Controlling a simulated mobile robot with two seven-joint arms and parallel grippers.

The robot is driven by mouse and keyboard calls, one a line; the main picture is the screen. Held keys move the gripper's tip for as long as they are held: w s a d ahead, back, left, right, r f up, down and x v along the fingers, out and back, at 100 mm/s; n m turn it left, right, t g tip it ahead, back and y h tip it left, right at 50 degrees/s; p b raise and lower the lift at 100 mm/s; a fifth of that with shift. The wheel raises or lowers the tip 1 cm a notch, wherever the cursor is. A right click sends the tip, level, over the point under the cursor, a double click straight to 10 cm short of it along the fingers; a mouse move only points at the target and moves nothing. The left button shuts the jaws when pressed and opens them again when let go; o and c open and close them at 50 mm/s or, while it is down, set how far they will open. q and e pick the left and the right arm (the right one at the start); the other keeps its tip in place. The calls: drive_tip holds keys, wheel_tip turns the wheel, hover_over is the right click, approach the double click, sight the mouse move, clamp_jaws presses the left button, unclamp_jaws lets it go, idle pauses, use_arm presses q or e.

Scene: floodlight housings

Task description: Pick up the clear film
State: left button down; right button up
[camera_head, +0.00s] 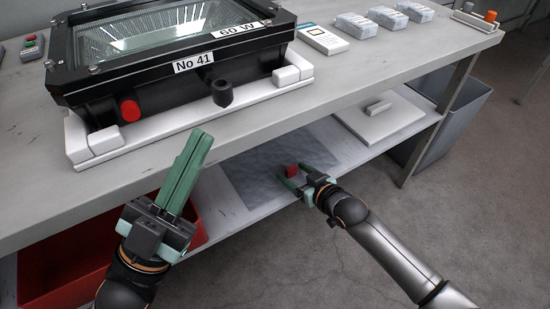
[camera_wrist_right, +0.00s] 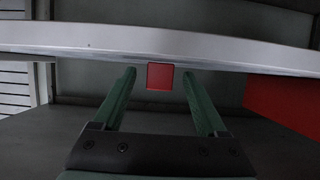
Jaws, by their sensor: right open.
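The clear film (camera_head: 250,187) looks like a thin grey see-through sheet lying flat on the lower shelf, with a red tab (camera_head: 292,170) at its right side. My right gripper (camera_head: 295,174) is open at the shelf's front edge. Its green fingers are on either side of the red tab, which also shows as a red square between the fingertips in the right wrist view (camera_wrist_right: 160,76). I cannot tell whether the fingers touch it. My left gripper (camera_head: 200,145) is in front of the upper bench, its two green fingers together, with nothing seen between them.
A black floodlight housing (camera_head: 160,97) sits in a white cradle (camera_head: 88,146) on the bench. A red bin (camera_head: 62,275) stands below left, a grey bin (camera_head: 462,120) at right. A white lidded plate (camera_head: 385,119) lies on the lower shelf (camera_head: 220,220).

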drive_tip(key=shift+c, duration=0.6)
clamp_jaws()
drive_tip(key=shift+r, duration=0.1)
